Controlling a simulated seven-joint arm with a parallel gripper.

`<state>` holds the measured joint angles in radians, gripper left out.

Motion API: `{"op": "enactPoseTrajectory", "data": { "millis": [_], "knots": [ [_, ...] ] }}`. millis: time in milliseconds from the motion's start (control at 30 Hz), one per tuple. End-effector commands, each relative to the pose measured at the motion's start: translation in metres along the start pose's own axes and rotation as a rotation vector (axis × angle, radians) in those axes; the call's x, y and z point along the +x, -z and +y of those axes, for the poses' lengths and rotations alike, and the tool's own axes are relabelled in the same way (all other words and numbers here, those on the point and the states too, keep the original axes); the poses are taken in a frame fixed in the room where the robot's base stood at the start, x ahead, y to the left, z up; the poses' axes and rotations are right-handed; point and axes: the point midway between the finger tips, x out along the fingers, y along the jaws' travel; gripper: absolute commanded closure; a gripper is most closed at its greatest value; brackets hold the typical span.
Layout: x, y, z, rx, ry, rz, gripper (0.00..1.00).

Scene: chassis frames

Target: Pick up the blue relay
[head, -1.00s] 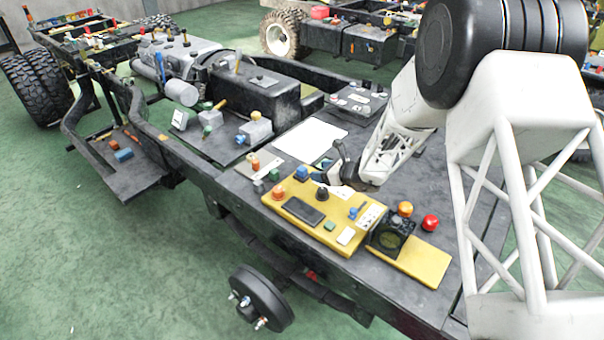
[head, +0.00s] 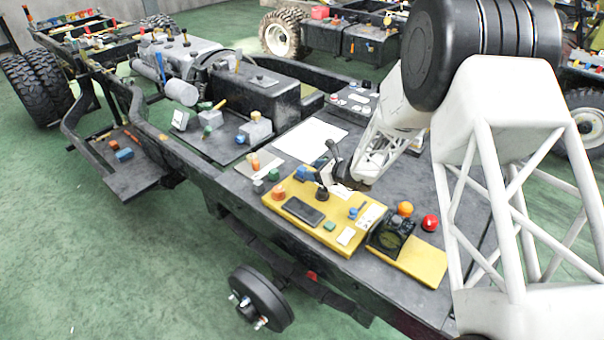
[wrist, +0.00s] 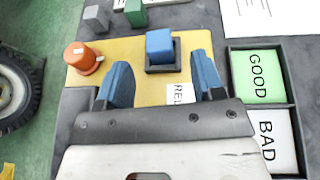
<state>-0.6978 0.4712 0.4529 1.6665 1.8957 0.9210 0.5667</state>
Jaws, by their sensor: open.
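The blue relay (wrist: 160,46) is a small blue block standing in a dark square socket (wrist: 163,69) on the yellow board (wrist: 130,49). In the head view the blue relay (head: 302,173) shows at the board's far left part, close to my gripper (head: 325,170). In the wrist view my gripper (wrist: 160,75) is open, with two blue fingers spread apart. The relay lies between and just beyond the fingertips, with nothing held. A label starting "REL" (wrist: 178,95) is partly covered by the right finger.
An orange knob (wrist: 82,57) stands left of the relay, and a green block (wrist: 135,13) stands beyond it. A tray with GOOD (wrist: 258,75) and BAD (wrist: 268,140) compartments lies to the right. A white sheet (head: 311,139) lies behind the board.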

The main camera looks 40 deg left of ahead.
Motion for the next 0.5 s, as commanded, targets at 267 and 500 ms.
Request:
{"op": "enactPoseTrajectory", "data": {
  "millis": [267, 500],
  "knots": [
    [0.023, 0.001, 0.001, 0.000, -0.001, 0.002, 0.38],
    [0.045, -0.001, 0.001, 0.000, -0.001, 0.000, 0.38]
  ]
}}
